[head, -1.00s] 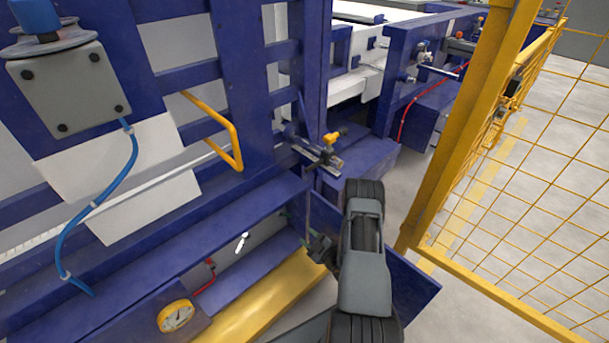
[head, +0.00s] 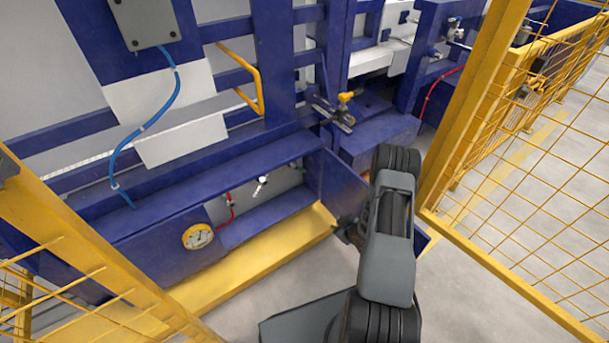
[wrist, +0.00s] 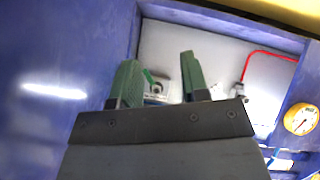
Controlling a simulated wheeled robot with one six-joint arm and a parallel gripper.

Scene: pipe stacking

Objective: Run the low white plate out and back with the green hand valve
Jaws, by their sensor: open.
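A small green hand valve (wrist: 149,76) shows in the wrist view inside an open cabinet, against its pale back wall. My gripper (wrist: 159,62) is open and empty, with one green finger on each side of the valve in the picture. I cannot tell how far the fingertips are from it. In the head view my gripper (head: 345,232) is in front of the blue cabinet door, and I cannot make out the green valve clearly. The low white plate (head: 183,141) hangs on the blue frame at left, below another white plate (head: 140,88).
The open blue door (head: 345,190) stands beside my gripper. A white-handled valve (head: 262,184), a red hose (head: 230,212) and a yellow gauge (head: 198,236) are to its left. Yellow mesh fences stand at right (head: 530,210) and left (head: 70,270). Grey floor is free in front.

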